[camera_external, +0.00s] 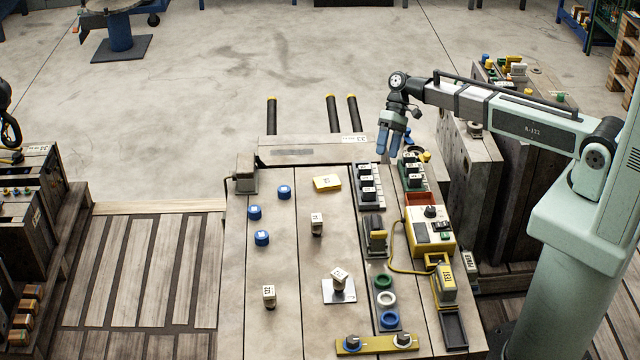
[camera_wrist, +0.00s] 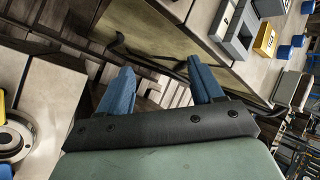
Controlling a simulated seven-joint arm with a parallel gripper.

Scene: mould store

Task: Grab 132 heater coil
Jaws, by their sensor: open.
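I cannot tell which piece is heater coil 132, as the labels are too small to read. Candidates are small white labelled blocks on the mould plate: one near the middle (camera_external: 317,226), one at the front left (camera_external: 268,297), and one tilted on a square metal plate (camera_external: 339,277). A yellow labelled block (camera_external: 327,183) lies farther back, and black pieces with white labels (camera_external: 368,181) sit in a grey rack. My gripper (camera_external: 389,151) is open above the far right end of the table. In the wrist view its blue fingers (camera_wrist: 160,78) are apart with nothing between them.
Several blue caps (camera_external: 262,238) stand on the left of the plate. A yellow control box (camera_external: 430,231) with a cable, coloured rings (camera_external: 387,298) and a yellow bar with knobs (camera_external: 377,344) line the right and front. Dark rods (camera_external: 332,114) stick out at the back.

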